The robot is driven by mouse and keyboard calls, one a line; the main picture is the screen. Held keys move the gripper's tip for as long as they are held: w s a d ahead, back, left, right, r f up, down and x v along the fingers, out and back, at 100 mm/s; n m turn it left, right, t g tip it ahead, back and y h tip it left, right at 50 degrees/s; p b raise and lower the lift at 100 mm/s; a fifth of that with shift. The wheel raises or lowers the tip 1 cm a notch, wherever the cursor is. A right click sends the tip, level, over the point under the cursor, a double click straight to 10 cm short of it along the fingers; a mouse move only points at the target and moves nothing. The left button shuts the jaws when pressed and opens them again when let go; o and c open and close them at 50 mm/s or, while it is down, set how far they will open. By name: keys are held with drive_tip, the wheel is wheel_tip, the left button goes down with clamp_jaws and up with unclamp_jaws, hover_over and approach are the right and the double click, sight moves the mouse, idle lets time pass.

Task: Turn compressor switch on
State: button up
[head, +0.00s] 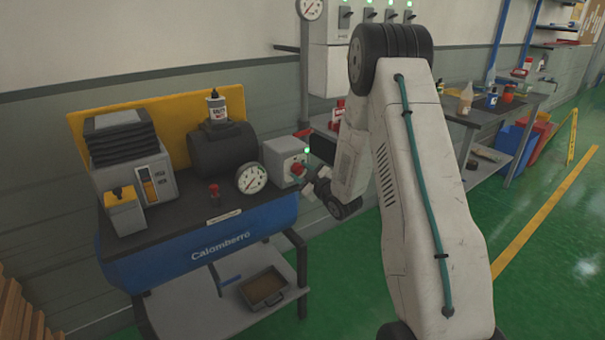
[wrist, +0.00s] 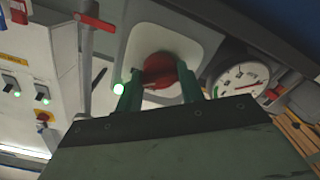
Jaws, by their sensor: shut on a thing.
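The compressor (head: 200,235) stands against the wall at the left, with a blue body marked "Calomberro". Its switch box (head: 284,155) is a light box at the right end of the top, with a green light lit. The red switch knob (head: 297,169) is on the box's face; the wrist view shows the knob (wrist: 160,70) close up, beside the lit green light (wrist: 119,88). My gripper (head: 312,182) is at the box's face. In the wrist view my gripper's green fingers (wrist: 162,91) are shut on the red knob, one on each side.
A round pressure gauge (head: 251,178) sits just left of the switch box. A wall panel with several lit switches (head: 369,15) is above. A workbench (head: 490,108) stands at the right. Green floor (head: 545,215) is open at the right.

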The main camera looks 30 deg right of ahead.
drive_tip(key=shift+m, duration=0.5)
drive_tip(key=shift+f, duration=0.1)
drive_tip(key=o, duration=1)
drive_tip(key=s, duration=0.7)
drive_tip(key=shift+s+d, duration=0.15)
drive_tip(key=shift+s, duration=0.25)
